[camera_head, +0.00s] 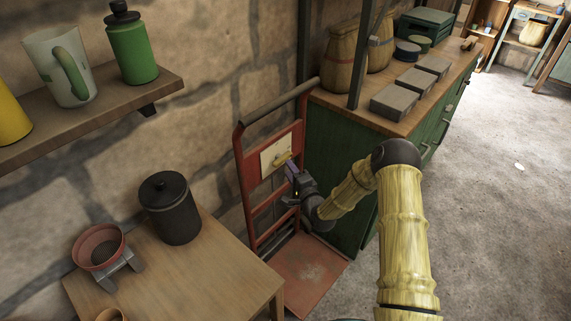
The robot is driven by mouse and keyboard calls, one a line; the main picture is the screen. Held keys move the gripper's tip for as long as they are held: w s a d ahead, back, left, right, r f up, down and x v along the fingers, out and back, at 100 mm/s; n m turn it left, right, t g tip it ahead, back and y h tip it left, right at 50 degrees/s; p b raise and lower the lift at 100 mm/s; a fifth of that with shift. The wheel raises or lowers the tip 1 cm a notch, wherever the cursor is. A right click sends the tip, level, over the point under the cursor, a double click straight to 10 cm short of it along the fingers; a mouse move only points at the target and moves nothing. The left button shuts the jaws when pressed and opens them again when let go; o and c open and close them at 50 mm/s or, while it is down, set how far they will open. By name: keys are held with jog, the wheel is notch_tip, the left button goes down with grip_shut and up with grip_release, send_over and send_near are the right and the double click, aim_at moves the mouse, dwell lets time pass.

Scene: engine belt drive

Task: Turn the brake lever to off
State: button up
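A red hand truck (242,170) with a dark top bar leans against the stone wall. A pale plate (270,158) is fixed between its uprights. Any off or on marking is too small to read.
A green cabinet (335,150) with a wooden top stands right of the hand truck. The floor at right is open.

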aim_at(281, 158)
jog(key=shift+x, duration=2.2)
grip_shut()
